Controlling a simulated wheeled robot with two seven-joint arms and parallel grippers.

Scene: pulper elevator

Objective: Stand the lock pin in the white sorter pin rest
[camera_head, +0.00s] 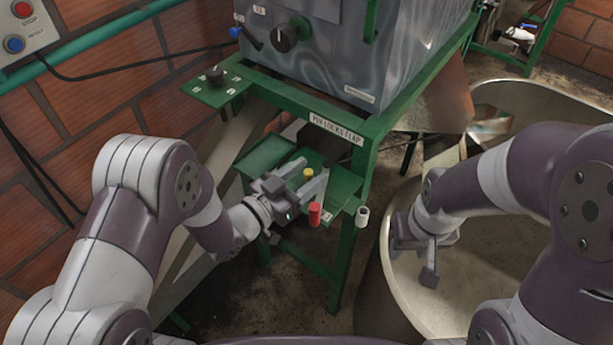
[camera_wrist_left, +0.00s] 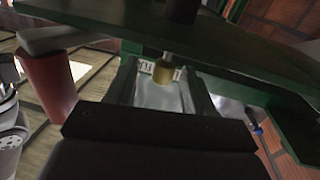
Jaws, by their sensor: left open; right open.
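The lock pin appears to be the small pin with a yellow top (camera_head: 308,173) at the green shelf under the machine. In the left wrist view its brass-coloured part (camera_wrist_left: 163,70) shows between the two fingers. My left gripper (camera_head: 309,185) is open, its fingers on either side of the pin; I cannot tell whether they touch it. The white sorter pin rest appears to be the small white cup (camera_head: 362,216) at the shelf's front right. My right gripper (camera_head: 429,274) is open and empty, over the large basin, away from the pin.
A plate reading "PIN LOCKS FLAP" (camera_head: 336,128) is on the green frame above. The large pale basin (camera_head: 398,296) is at the right. A brick wall bounds the left.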

